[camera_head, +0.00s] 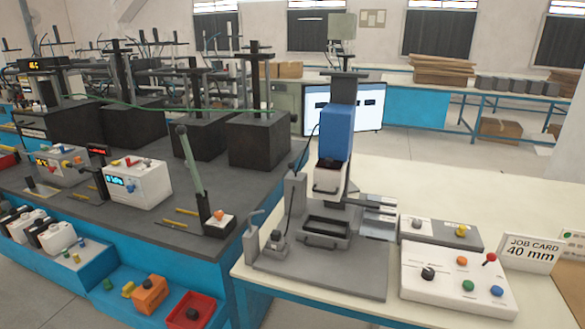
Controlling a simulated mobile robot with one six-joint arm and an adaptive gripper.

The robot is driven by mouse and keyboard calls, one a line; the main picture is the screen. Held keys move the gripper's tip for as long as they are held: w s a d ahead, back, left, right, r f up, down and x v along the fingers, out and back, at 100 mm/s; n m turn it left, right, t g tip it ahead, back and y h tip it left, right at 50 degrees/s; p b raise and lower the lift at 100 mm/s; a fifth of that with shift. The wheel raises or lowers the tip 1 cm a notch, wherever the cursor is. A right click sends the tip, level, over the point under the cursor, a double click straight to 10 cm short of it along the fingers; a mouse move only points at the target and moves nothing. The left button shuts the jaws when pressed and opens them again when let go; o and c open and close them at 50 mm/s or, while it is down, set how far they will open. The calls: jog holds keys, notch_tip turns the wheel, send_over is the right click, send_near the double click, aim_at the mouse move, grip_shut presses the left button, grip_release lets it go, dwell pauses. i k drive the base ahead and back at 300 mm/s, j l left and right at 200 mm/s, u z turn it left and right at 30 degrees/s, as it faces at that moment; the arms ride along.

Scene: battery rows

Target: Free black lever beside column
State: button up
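A bench press or test stand stands on a grey base plate (345,275) on the cream table. It has an upright column (352,180) with a blue head (337,132) and a grey tray-like part (325,232) below. Left of the column is a grey upright block (295,192) with a thin dark, lever-like part (291,167) at its top. A small grey block with a dark knob (276,236) sits at the base's left. I cannot tell for sure which of these is the black lever, or whether it is locked. My gripper is not in view.
A monitor (360,107) stands behind. A dark bench (150,200) with equipment lies left.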

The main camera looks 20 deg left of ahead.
aim_at(291, 165)
jog(key=i+j+u, duration=0.2)
jog(key=i+j, duration=0.55)
jog(key=i+j+u, duration=0.15)
jog(key=i+j, duration=0.45)
jog(key=i, duration=0.2)
jog(key=i+l, duration=0.2)
jog(key=l, duration=0.1)
